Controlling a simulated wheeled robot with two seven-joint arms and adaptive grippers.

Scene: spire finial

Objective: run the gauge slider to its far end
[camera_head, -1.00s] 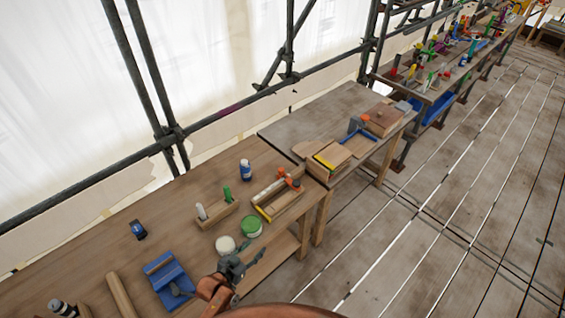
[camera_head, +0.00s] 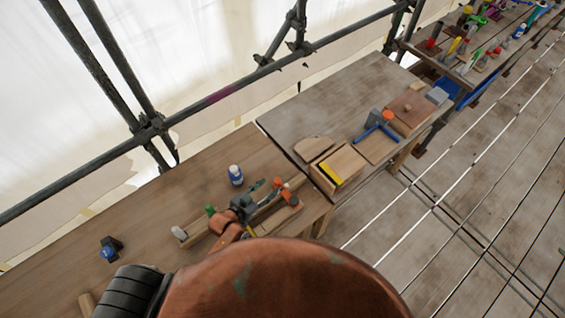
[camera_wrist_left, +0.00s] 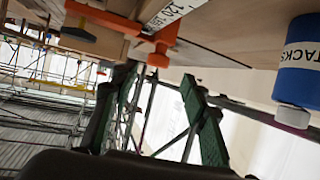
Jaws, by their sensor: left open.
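The gauge (camera_head: 268,209) is a wooden piece on the near bench with an orange slider (camera_head: 283,194) toward its right end. In the left wrist view the orange slider (camera_wrist_left: 150,42) sits across a white scale strip (camera_wrist_left: 170,14) printed with numbers, "120" among them. My left gripper (camera_head: 257,191) is over the bench beside the gauge, just left of the slider. In the left wrist view its two dark green fingers (camera_wrist_left: 160,82) are spread apart with nothing between them. The slider is close beyond the fingertips; I cannot tell whether they touch. My right gripper is not in view.
A blue and white bottle (camera_head: 236,175) stands behind the gauge; it looms close in the left wrist view (camera_wrist_left: 300,60). A wooden block with upright pegs (camera_head: 194,232) is to the left. Wooden boxes (camera_head: 338,166) are on the second table. My copper-coloured arm hides the bench front.

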